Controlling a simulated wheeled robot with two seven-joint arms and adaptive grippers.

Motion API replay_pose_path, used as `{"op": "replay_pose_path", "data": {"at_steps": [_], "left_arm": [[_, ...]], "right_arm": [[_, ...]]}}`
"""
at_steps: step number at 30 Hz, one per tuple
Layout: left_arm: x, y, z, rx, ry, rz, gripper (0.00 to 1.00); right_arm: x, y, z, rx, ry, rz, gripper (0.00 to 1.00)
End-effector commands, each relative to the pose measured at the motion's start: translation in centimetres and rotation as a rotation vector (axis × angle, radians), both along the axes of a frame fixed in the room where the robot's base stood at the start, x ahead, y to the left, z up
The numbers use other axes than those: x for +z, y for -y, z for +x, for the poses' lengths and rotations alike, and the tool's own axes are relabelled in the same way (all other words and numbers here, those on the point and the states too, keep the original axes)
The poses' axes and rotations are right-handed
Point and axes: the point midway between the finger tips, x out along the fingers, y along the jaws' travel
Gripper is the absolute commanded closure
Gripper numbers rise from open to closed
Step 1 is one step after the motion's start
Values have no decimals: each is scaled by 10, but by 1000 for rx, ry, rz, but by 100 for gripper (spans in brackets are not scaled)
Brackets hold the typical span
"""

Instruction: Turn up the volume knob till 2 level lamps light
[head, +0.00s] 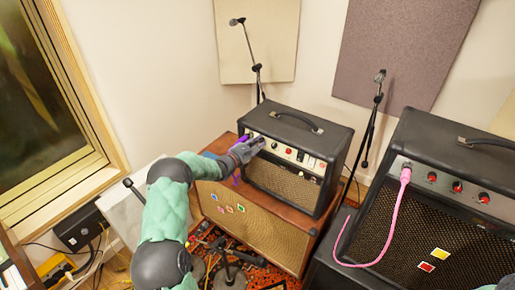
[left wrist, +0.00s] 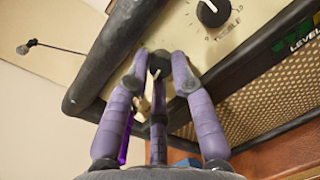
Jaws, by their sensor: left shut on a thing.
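The small black amp (head: 300,150) stands on a wooden speaker cabinet (head: 258,225). My left gripper (head: 247,148) reaches its cream front panel from the left. In the left wrist view my purple fingers (left wrist: 160,68) are closed around a dark knob (left wrist: 159,62), mostly hidden between the fingertips. A second black knob (left wrist: 213,12) with a white pointer and a printed scale sits to its right. Green level lamps (left wrist: 290,40) show above the word LEVEL at the right edge, partly cut off; I cannot tell how many are lit. My right gripper is out of view.
A larger black amp (head: 445,200) with a pink cable (head: 393,225) stands at the right. Two microphone stands (head: 372,125) rise behind the small amp. A purple cable (left wrist: 125,140) hangs close beside my left fingers. Cables and stand parts crowd the floor in front.

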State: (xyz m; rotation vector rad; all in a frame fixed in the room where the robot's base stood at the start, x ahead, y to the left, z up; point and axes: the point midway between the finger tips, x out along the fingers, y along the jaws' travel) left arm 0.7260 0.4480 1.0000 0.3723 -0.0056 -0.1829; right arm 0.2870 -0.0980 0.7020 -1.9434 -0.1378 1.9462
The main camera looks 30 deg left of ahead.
Motion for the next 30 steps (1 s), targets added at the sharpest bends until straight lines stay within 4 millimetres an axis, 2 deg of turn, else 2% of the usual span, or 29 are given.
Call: {"op": "replay_pose_path", "data": {"at_steps": [1,9,27,28,30], "left_arm": [[0,1,1,-8,8,32,100],[1,1,1,-33,17,149,100],[3,2,1,-43,20,186,100],[3,2,1,-43,20,186,67],[3,2,1,-43,19,185,67]], "right_arm": [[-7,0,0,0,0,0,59],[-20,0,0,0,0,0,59],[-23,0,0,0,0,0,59],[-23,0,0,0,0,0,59],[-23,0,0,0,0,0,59]]}}
